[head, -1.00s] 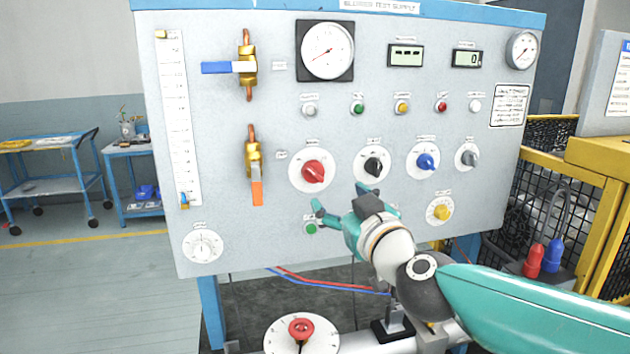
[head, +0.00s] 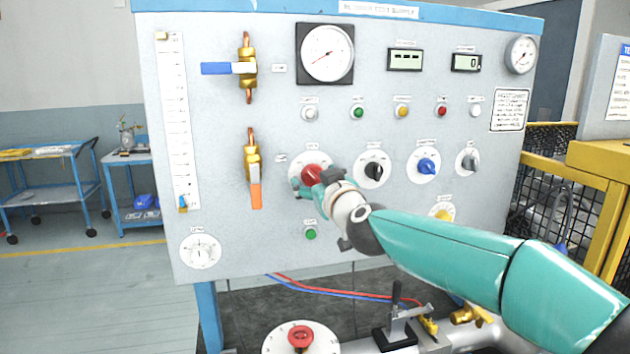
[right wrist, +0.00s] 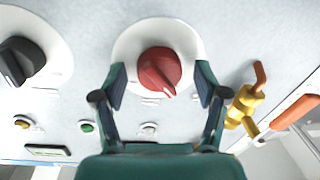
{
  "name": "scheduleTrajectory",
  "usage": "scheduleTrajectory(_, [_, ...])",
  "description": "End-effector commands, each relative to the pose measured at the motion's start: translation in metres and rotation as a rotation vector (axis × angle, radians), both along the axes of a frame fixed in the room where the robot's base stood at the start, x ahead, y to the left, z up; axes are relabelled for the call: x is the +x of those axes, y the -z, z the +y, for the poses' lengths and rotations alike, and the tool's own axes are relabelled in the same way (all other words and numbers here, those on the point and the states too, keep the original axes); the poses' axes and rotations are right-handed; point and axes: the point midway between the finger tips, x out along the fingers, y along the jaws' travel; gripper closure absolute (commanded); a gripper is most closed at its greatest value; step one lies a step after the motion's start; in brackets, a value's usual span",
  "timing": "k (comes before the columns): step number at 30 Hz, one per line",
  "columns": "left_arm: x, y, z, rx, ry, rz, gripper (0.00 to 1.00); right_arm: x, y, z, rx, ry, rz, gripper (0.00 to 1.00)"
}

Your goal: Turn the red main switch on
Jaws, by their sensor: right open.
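The red main switch (head: 312,173) is a red rotary knob on a round white plate on the grey panel. My right gripper (head: 312,184) is in front of it and hides part of the knob and plate in the head view. In the right wrist view the red knob (right wrist: 160,70) sits between the two open fingers (right wrist: 160,88), with a gap on each side. Its pointer end is toward the lower right of that view. The fingers do not visibly touch the knob. My left gripper is not in view.
Black (head: 374,167), blue (head: 427,167) and grey knobs continue the row to the right. An orange-handled valve (head: 256,185) is left of the switch. A green button (head: 310,234) is below. A red knob on a white disc (head: 300,337) stands at the bottom.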

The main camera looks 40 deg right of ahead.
Motion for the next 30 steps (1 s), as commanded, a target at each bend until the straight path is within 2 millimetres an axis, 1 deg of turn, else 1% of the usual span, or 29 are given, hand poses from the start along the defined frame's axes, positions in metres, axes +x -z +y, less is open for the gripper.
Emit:
scheduleTrajectory(2, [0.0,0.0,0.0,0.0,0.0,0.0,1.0,-0.0002,0.0,0.0,0.0,0.0,0.0,0.27])
scheduleTrajectory(12, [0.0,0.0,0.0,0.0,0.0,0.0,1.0,-0.0004,0.0,0.0002,0.0,0.0,0.0,0.84])
scheduleTrajectory(13, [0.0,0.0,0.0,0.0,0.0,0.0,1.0,-0.0004,0.0,0.0002,0.0,0.0,0.0,0.87])
scheduleTrajectory(14, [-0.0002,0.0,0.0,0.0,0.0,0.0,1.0,0.0007,-0.0001,0.0052,0.0,-0.004,0.0,0.88])
scheduleTrajectory(23, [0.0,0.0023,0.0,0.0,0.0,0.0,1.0,0.0014,0.001,0.0024,0.034,-0.005,-0.018,0.87])
scheduleTrajectory(30, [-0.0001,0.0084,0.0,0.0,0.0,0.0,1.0,0.0013,0.0021,0.0022,0.142,-0.005,-0.078,0.87])
